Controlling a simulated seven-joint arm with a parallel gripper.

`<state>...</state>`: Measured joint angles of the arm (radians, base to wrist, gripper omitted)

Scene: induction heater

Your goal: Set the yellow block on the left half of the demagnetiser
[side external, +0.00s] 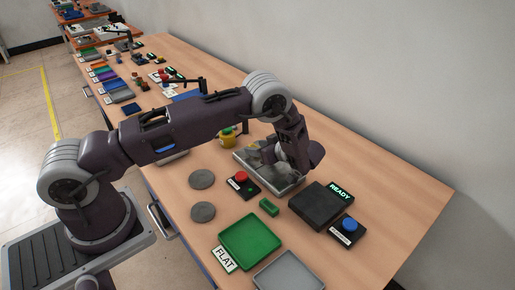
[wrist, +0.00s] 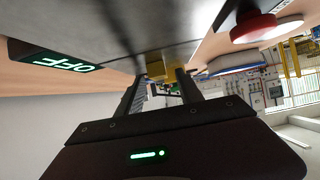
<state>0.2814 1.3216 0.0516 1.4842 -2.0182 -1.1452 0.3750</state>
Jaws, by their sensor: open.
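A yellow block (wrist: 155,69) shows between the fingertips of my gripper (wrist: 160,78) in the wrist view, close to a grey metal surface (wrist: 110,35). The fingers are apart; I cannot tell whether either touches the block. In the side view my gripper (side external: 280,162) is low over a grey metal unit (side external: 289,188), which seems to be the demagnetiser. A small yellow patch (side external: 252,147) at its far left is probably the block. The arm hides much of the unit.
A red button box (side external: 242,182) sits in front of the unit. A dark slab (side external: 318,205) with a READY sign and a blue button box (side external: 346,230) are to the right. A green block (side external: 269,207), green tray (side external: 252,239) and grey discs (side external: 202,179) lie nearer.

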